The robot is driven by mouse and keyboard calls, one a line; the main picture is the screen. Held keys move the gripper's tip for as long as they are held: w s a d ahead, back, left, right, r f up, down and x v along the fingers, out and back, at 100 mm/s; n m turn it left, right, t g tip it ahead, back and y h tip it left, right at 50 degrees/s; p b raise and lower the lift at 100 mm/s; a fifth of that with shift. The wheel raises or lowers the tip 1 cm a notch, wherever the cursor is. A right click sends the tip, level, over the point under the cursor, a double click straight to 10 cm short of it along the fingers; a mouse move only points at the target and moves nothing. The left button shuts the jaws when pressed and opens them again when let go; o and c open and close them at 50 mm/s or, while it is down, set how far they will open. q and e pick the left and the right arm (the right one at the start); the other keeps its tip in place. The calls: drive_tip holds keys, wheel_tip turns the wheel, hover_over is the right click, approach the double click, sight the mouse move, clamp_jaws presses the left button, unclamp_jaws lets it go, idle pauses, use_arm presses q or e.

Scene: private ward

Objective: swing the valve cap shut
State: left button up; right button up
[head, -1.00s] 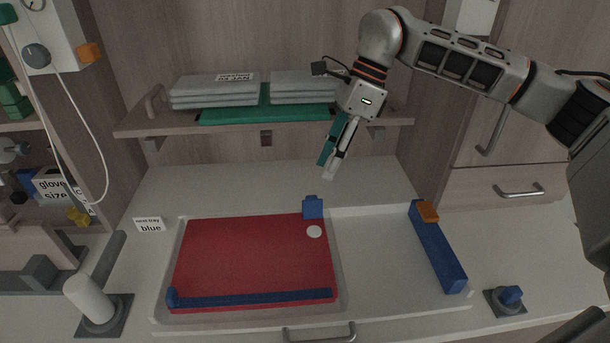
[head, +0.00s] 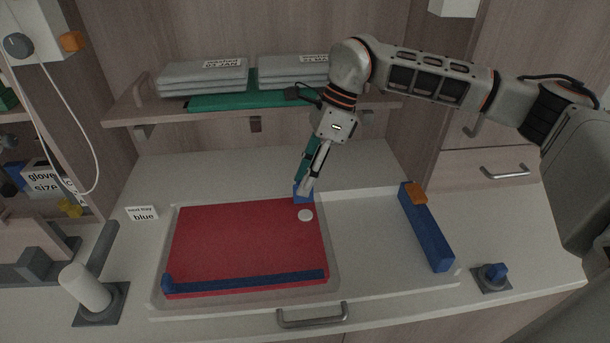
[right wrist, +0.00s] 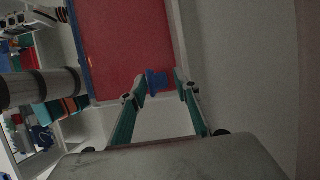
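A red flat pad (head: 245,245) lies in a pale tray (head: 158,270) on the counter. A small blue piece (head: 298,187), which looks like the valve cap, stands at the pad's back right corner. My left gripper is not in view.
A blue bar (head: 245,281) lies along the pad's front edge. A blue block with an orange top (head: 428,230) stands to the right. A shelf (head: 165,108) with folded grey packs overhangs the back. A white cylinder (head: 86,287) stands front left.

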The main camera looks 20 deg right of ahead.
clamp_jaws()
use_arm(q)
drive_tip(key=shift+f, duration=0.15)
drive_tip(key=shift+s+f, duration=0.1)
use_arm(e)
drive_tip(key=shift+s+t+b, duration=0.35)
drive_tip(key=shift+t+b, duration=0.45)
drive_tip(key=shift+b, duration=0.25)
drive_tip(key=t+b, duration=0.1)
drive_tip(key=b, duration=0.1)
drive_tip(key=s+n+t+h+b, duration=0.1)
drive_tip(key=t+b, duration=0.1)
drive_tip(key=s+t+b, duration=0.1)
drive_tip(key=b, duration=0.1)
drive_tip(key=shift+s+a+r+t, duration=0.2)
drive_tip(key=shift+s+a+t, duration=0.1)
drive_tip(key=shift+a, duration=0.1)
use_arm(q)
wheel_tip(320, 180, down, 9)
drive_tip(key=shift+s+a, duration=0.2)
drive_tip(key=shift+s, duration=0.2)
use_arm(e)
drive_tip(key=shift+r+h, duration=0.15)
drive_tip(key=shift+h, duration=0.15)
drive_tip(key=shift+o, duration=0.8)
unclamp_jaws()
drive_tip(key=shift+o, duration=0.3)
drive_tip(key=shift+s, duration=0.1)
